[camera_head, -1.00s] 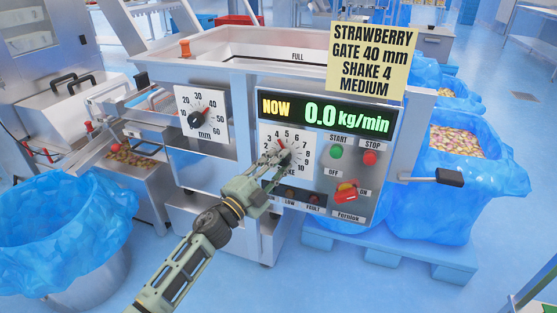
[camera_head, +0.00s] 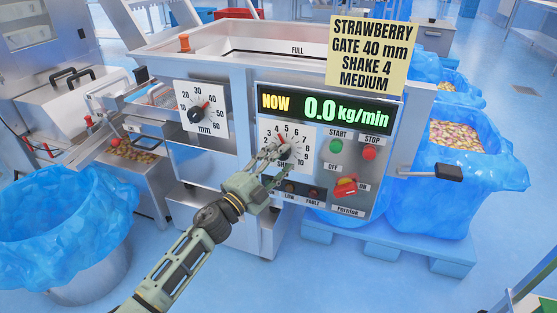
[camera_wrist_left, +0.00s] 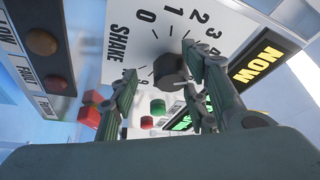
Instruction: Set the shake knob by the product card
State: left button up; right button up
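The shake knob (camera_head: 284,152) is a dark round knob on a white dial (camera_head: 305,146) numbered up to 10. Its pointer is at the top of the dial, around 4 to 5; the exact mark is hard to read. The product card (camera_head: 371,57) is yellow and reads STRAWBERRY, GATE 40 mm, SHAKE 4, MEDIUM. My left gripper (camera_head: 270,164) is open just in front of the dial. In the left wrist view the knob (camera_wrist_left: 170,70) shows between its spread fingers, nearer the right one; touching cannot be told. My right gripper is not in view.
The gate dial (camera_head: 203,112) in mm is to the left. The display (camera_head: 325,110) reads 0.0 kg/min. The green start button (camera_head: 336,146), red stop button (camera_head: 369,153) and red switch (camera_head: 346,187) are right of the shake dial. A blue-lined bin (camera_head: 60,235) stands at left.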

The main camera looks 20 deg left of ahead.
pick_arm(q)
jog(key=shift+r, duration=0.2)
jog(key=shift+a, duration=0.15)
jog(key=v, duration=1.2)
jog(key=shift+f, duration=0.1)
